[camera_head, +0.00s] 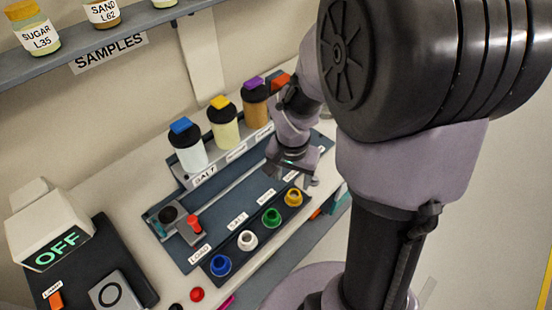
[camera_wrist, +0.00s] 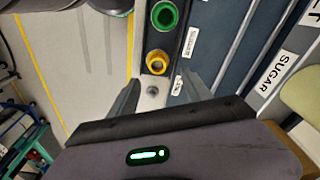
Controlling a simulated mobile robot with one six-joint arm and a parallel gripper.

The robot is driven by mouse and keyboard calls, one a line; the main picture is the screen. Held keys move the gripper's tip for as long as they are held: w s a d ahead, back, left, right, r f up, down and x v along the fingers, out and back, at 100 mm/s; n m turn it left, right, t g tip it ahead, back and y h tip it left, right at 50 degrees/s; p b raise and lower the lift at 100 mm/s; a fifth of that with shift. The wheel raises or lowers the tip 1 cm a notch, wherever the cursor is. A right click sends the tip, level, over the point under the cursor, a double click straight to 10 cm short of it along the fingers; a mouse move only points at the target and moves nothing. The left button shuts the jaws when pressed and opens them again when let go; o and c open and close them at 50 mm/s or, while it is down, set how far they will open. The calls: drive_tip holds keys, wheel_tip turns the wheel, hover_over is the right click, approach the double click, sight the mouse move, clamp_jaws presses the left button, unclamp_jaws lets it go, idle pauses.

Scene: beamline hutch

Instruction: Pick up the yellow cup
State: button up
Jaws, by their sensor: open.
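The yellow cup (camera_head: 293,197) stands upright at the far right end of a row of small cups on a dark rack. In the wrist view the yellow cup (camera_wrist: 157,62) lies just beyond my fingertips, roughly centred between them. My gripper (camera_head: 292,177) is open and empty, close behind and above the yellow cup in the head view. In the wrist view my gripper (camera_wrist: 163,90) shows its two fingers spread apart. The gap between fingers and cup is hard to judge.
Next to the yellow cup is a green cup (camera_head: 271,217), then a white cup (camera_head: 247,240) and a blue cup (camera_head: 221,264). Lidded jars (camera_head: 189,150) stand on a raised shelf behind. A box reading OFF (camera_head: 58,248) is at the left. Open floor (camera_wrist: 95,45) lies beside the bench.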

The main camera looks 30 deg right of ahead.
sight(294, 197)
drive_tip(key=f, duration=0.3)
drive_tip(key=shift+w+d+f+b, duration=0.15)
drive_tip(key=shift+w+b, duration=0.05)
drive_tip(key=shift+b, duration=0.2)
drive_tip(key=f+b, duration=0.1)
drive_tip(key=f, duration=0.2)
drive_tip(key=d+f+b, duration=0.1)
drive_tip(key=f, duration=0.1)
drive_tip(key=shift+s+b, duration=0.1)
drive_tip(key=shift+b, duration=0.25)
drive_tip(key=shift+f, duration=0.25)
drive_tip(key=shift+r, duration=0.15)
clamp_jaws()
drive_tip(key=shift+r, duration=0.1)
